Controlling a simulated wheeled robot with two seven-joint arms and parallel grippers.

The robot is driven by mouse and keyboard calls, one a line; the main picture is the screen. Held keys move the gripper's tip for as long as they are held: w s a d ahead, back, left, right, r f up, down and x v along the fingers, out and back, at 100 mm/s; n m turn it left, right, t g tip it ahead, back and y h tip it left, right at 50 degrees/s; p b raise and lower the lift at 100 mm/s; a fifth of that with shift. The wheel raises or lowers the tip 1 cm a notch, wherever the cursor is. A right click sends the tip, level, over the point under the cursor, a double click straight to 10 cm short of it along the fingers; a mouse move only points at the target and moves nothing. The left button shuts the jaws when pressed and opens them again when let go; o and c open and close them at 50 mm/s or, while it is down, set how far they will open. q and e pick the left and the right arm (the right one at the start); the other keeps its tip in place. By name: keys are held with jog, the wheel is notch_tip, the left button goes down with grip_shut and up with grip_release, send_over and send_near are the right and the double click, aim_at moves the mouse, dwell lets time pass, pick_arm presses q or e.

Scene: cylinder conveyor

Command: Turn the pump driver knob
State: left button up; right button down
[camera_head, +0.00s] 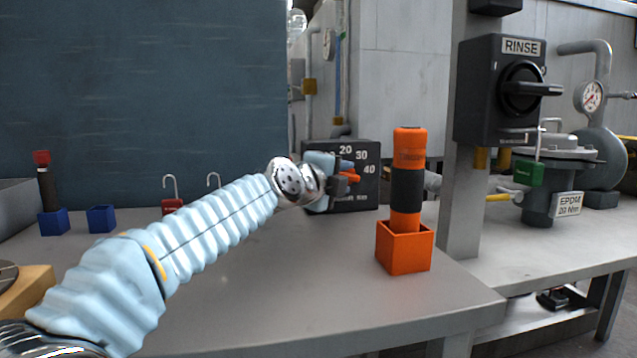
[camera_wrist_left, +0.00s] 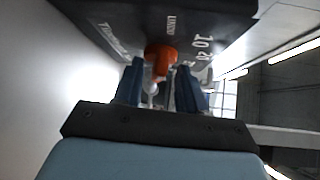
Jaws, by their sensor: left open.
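The pump driver is a black box (camera_head: 368,190) with a white number scale, standing at the back of the grey table; it also shows in the left wrist view (camera_wrist_left: 215,18). Its orange knob (camera_head: 351,176) is mostly hidden behind my left gripper (camera_head: 344,178). In the left wrist view the orange knob (camera_wrist_left: 160,56) sits on the box face, ahead of and between the two fingers of my left gripper (camera_wrist_left: 160,88). The fingers are apart, one on each side of the knob's line. I cannot tell whether either finger touches it. My right gripper is in neither view.
An orange-and-black cylinder (camera_head: 407,185) stands in an orange square holder (camera_head: 403,248) to the right. A post carries a black RINSE switch (camera_head: 500,90). Blue holders (camera_head: 101,219) and padlocks stand at the back left. The table's front middle (camera_head: 300,290) is clear.

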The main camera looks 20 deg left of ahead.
pick_arm(q)
jog(key=shift+s+r, duration=0.1)
jog(key=shift+s, duration=0.55)
jog(key=shift+s+a, duration=0.1)
jog(key=shift+s, duration=0.35)
jog(key=s+b, duration=0.1)
jog(key=b, duration=0.1)
jog(key=shift+s+f+b, duration=0.15)
jog(key=shift+f+b, duration=0.05)
jog(key=shift+b, duration=0.15)
jog(key=shift+s+a+b, duration=0.2)
jog(key=shift+s+b, duration=0.45)
jog(key=shift+b, duration=0.15)
jog(key=b+v, duration=0.2)
jog(key=b, duration=0.1)
jog(key=shift+s, duration=0.25)
jog(key=b+v, duration=0.2)
jog(key=v, duration=0.3)
jog(key=shift+a+r+b, duration=0.15)
jog(key=shift+r+b, duration=0.05)
jog(key=shift+b, duration=0.15)
jog(key=shift+s+a+r, duration=0.15)
jog(key=shift+s, duration=0.3)
